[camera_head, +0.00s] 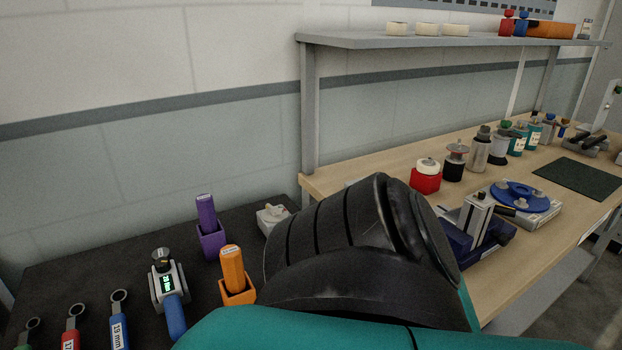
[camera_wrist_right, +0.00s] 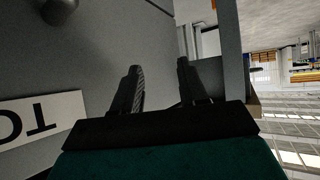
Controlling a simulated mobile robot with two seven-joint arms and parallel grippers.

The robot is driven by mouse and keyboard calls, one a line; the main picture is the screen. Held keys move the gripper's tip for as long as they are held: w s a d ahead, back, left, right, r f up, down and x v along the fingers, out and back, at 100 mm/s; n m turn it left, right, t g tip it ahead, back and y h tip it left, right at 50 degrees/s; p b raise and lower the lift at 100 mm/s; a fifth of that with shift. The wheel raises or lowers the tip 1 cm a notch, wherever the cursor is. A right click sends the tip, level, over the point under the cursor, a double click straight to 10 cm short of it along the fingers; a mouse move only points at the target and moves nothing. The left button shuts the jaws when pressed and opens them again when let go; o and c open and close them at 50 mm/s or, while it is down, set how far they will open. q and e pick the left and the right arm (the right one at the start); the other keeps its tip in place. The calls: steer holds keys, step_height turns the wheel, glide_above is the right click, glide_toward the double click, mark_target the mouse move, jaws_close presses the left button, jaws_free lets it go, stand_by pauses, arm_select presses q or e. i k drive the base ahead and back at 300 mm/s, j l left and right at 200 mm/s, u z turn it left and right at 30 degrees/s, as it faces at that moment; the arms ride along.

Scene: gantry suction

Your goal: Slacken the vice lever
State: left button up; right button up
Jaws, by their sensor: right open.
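A dark blue block with an upright silver-grey part, which looks like the vice (camera_head: 478,220), stands on the wooden bench in the head view. My arm's black joint hides its left side, and I cannot make out its lever for certain. My right gripper (camera_wrist_right: 160,88) shows in the right wrist view, with two black fingers apart and nothing between them. It faces a plain grey surface and is not at the vice in that view. Neither gripper shows in the head view; my left gripper is not seen.
On the wooden bench (camera_head: 345,180) are a red pot (camera_head: 426,177), a blue round fixture (camera_head: 519,194) and several bottles. A dark table (camera_head: 75,265) at left holds wrenches and a purple holder (camera_head: 210,240). A shelf (camera_head: 400,41) overhangs the bench. A lettered white sign (camera_wrist_right: 40,125) is near the right gripper.

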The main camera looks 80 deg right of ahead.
mark_target(500, 209)
steer(key=z, duration=1.25)
steer(key=j+z, duration=0.1)
steer(key=z, duration=2.4)
steer(key=j, duration=0.1)
